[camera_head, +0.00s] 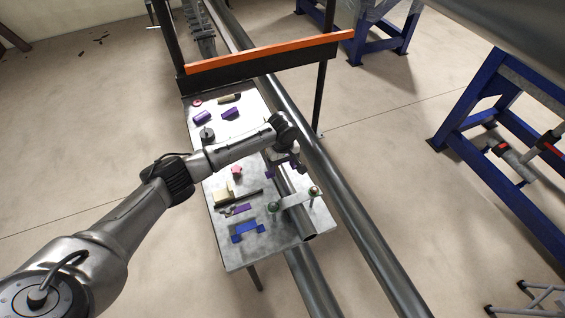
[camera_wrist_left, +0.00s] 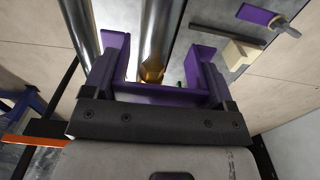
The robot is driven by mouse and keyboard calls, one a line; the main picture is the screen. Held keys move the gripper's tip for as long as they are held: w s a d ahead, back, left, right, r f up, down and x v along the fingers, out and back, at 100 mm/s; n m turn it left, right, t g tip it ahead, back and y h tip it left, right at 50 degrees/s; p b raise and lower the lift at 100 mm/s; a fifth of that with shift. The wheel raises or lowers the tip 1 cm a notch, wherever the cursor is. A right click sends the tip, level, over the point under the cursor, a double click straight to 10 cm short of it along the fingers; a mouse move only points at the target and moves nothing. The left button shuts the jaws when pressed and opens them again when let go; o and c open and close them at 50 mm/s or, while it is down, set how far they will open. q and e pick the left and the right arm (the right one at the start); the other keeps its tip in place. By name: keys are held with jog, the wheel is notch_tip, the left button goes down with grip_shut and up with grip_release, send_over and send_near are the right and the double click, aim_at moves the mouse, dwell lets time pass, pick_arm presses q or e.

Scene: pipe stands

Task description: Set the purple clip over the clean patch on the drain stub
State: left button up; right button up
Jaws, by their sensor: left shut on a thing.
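The purple clip (camera_wrist_left: 160,91) is a U-shaped bracket with two upright legs. My left gripper (camera_head: 296,165) is shut on it above the steel table; it shows large in the left wrist view, and in the head view it is mostly hidden by the gripper, with small purple bits showing. The drain stub (camera_head: 293,198) is a grey metal pipe along the table's right side. In the wrist view the stub (camera_wrist_left: 160,32) runs between the clip's legs. A gold-brown area (camera_wrist_left: 152,70) shows on it there; I cannot tell whether this is the clean patch, or whether clip and stub touch.
The steel table (camera_head: 232,255) carries two purple blocks (camera_head: 202,117), a blue bracket (camera_head: 248,232), a cream block (camera_head: 221,197), a dark bar (camera_head: 248,198) and a red item (camera_head: 237,170). A metal strap (camera_head: 293,200) crosses the stub. A long pipe (camera_head: 345,200) runs alongside.

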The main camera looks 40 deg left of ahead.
aim_at(283, 178)
pick_arm(q)
jog(key=shift+f+b, duration=1.45)
jog(key=shift+b, duration=0.25)
jog(key=shift+f, duration=0.95)
jog(key=shift+f+b, duration=0.4)
jog(key=shift+f, duration=1.15)
jog(key=shift+f, duration=0.15)
jog(key=shift+f, duration=0.45)
jog(key=shift+f, duration=0.45)
